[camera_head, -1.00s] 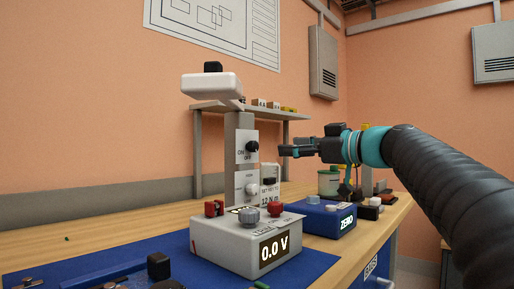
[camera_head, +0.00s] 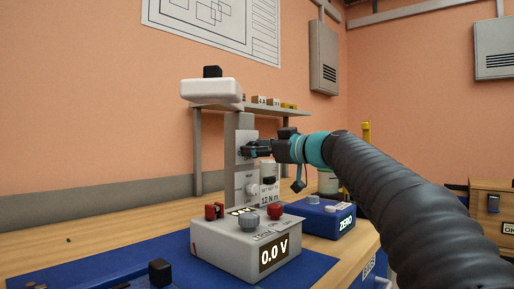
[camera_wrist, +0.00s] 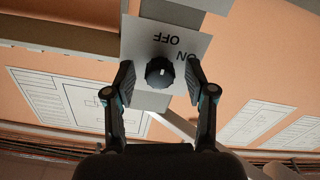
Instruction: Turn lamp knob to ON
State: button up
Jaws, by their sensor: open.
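The lamp knob (camera_wrist: 160,73) is black and round with a white pointer line. It sits on a pale plate (camera_wrist: 190,45) marked ON and OFF, which appears upside down in the wrist view. The pointer is directed toward the OFF mark. My gripper (camera_wrist: 160,80) is open, with one finger on each side of the knob and a visible gap to each. In the head view my gripper (camera_head: 247,150) is at the plate on the lamp post (camera_head: 229,180) and hides the knob. The white lamp head (camera_head: 210,91) is above.
A grey power supply (camera_head: 230,252) reading 0.0 V stands below, with red terminals. A blue meter box (camera_head: 315,220) marked ZERO is right of it. A shelf (camera_head: 200,150) stands behind the post. The bench's left side is mostly clear.

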jog(key=shift+c, duration=0.2)
grip_shut()
jog(key=m, duration=1.1)
jog(key=shift+m+b, duration=0.3)
jog(key=shift+m, duration=0.1)
dwell(0.4)
